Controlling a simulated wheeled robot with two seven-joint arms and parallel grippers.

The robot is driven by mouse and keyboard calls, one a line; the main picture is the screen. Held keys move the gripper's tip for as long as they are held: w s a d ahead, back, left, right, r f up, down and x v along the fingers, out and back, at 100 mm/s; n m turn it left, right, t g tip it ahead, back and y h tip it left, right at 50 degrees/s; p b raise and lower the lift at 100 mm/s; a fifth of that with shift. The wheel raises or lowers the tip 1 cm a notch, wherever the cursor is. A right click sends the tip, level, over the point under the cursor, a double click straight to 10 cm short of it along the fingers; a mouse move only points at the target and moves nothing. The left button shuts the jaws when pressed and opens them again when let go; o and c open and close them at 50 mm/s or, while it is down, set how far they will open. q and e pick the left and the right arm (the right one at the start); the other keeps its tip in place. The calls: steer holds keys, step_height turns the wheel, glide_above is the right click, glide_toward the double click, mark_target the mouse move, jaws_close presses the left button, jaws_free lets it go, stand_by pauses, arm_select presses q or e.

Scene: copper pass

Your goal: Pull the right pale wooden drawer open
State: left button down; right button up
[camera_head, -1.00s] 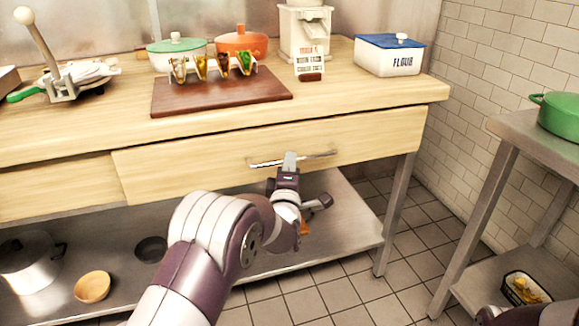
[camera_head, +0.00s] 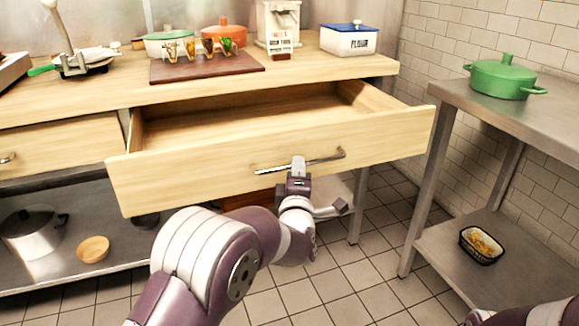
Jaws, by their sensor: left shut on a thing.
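The right pale wooden drawer (camera_head: 215,172) stands well out from under the wooden worktop, and its inside shows empty where I can see it. A metal bar handle (camera_head: 325,159) runs across its front. My left gripper (camera_head: 298,168) is shut on this handle, near its middle. The gripper hides a small part of the handle and drawer front. Part of my right arm shows at the bottom right corner, but its gripper is out of view.
The worktop (camera_head: 110,93) holds a dark red board (camera_head: 205,68) with taco holders, pots and a flour box (camera_head: 348,41). A steel table (camera_head: 540,110) with a green pot (camera_head: 503,78) stands at right. A lower shelf carries a pot and a bowl (camera_head: 93,249). Tiled floor lies open between.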

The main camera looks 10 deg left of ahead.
arm_select(q)
steer(key=shift+s+d, duration=0.7)
steer(key=shift+s, duration=0.35)
steer(key=shift+s+d, duration=0.7)
steer(key=shift+s, duration=0.3)
steer(key=c, duration=1.1)
jaws_free()
steer(key=shift+c, duration=0.2)
steer(key=shift+s, duration=0.1)
steer(key=p+v, duration=0.2)
steer(key=v, duration=1)
steer(key=shift+s, duration=0.25)
steer(key=shift+f, duration=0.15)
